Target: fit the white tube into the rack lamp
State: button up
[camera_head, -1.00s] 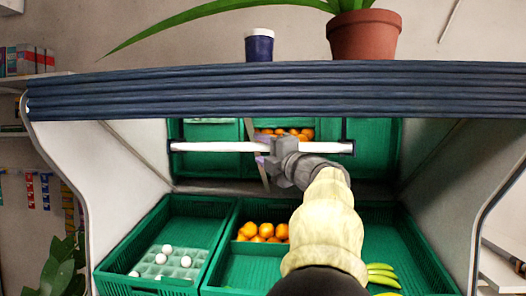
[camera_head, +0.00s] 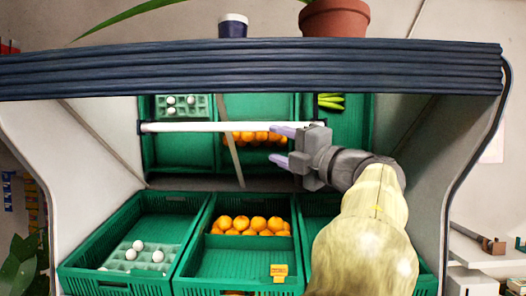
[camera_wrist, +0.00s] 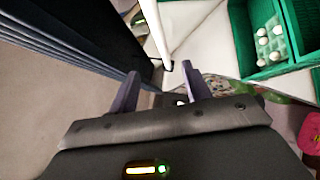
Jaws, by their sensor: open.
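The white tube (camera_head: 215,127) lies level under the shelf front in the head view. Its ends meet the dark end holders of the rack lamp, the left one (camera_head: 141,127) and the right one (camera_head: 322,124). Fine seating at the ends is too small to tell. My gripper (camera_head: 269,146) is open near the tube's right part, fingers pointing left and spread one above the other; the upper finger overlaps the tube in the picture. In the wrist view, the tube (camera_wrist: 154,28) runs down toward the gap between my open fingers (camera_wrist: 160,72); nothing is gripped.
Green crates (camera_head: 190,250) with oranges (camera_head: 250,224) and eggs (camera_head: 145,254) stand below. The ridged shelf front (camera_head: 250,68) is close above the tube, with a plant pot (camera_head: 335,18) and a dark cup (camera_head: 233,26) on top. A thin slanted strip (camera_head: 232,150) hangs behind the tube.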

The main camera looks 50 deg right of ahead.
jog(key=shift+v, duration=1.1)
